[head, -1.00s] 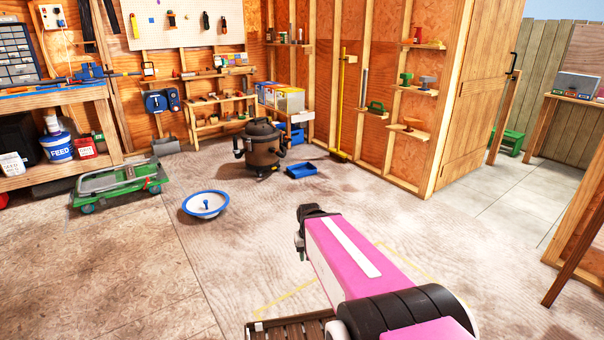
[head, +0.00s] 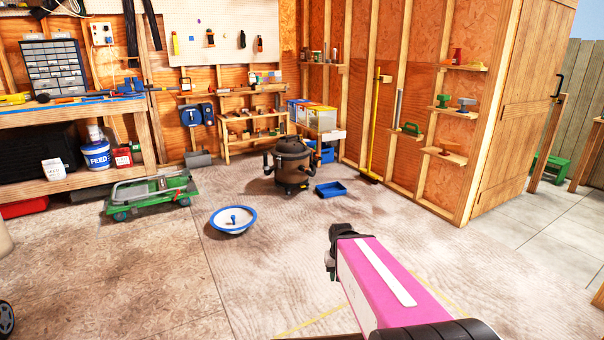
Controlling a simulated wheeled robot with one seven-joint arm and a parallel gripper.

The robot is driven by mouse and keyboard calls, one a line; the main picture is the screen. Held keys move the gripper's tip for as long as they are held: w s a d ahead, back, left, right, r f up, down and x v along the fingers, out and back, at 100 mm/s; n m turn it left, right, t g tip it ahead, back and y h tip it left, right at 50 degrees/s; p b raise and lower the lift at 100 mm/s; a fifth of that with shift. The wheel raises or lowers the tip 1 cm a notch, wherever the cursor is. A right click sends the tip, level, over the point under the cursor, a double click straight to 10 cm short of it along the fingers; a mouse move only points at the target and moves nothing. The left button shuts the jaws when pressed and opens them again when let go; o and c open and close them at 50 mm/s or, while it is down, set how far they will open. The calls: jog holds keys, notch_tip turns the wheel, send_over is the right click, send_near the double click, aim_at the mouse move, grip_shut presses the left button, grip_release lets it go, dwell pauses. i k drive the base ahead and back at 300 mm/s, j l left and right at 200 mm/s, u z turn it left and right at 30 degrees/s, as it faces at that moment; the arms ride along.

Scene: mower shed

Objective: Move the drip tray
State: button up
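Two tray-like things lie on the floor, and I cannot tell for sure which is the drip tray. One is a round white dish with a blue rim and a blue knob in its middle (head: 233,220). The other is a small blue rectangular tray (head: 331,190), farther back, beside the brown shop vacuum. My gripper (head: 332,262) is the dark end of my pink arm, at lower centre. It is nearer to me than both and apart from them. Its fingers are too hidden to read.
The brown vacuum (head: 289,165) stands behind the dish. A green wheeled cart (head: 150,193) stands left of the dish, by the workbench (head: 70,108). A yellow-handled broom (head: 372,130) leans on the right wall. The near floor is mostly clear.

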aim_at(331, 190)
jog(key=i+z, duration=0.15)
jog(key=i, duration=1.65)
jog(key=i+z, duration=0.15)
jog(key=i, duration=0.35)
jog(key=i+j+z, duration=0.1)
jog(key=i, duration=0.35)
jog(key=i+j+z, duration=0.15)
jog(key=i, duration=0.35)
jog(key=i+j+z, duration=0.1)
jog(key=i+j, duration=0.15)
jog(key=i, duration=0.25)
jog(key=i+j+z, duration=0.3)
jog(key=i, duration=0.15)
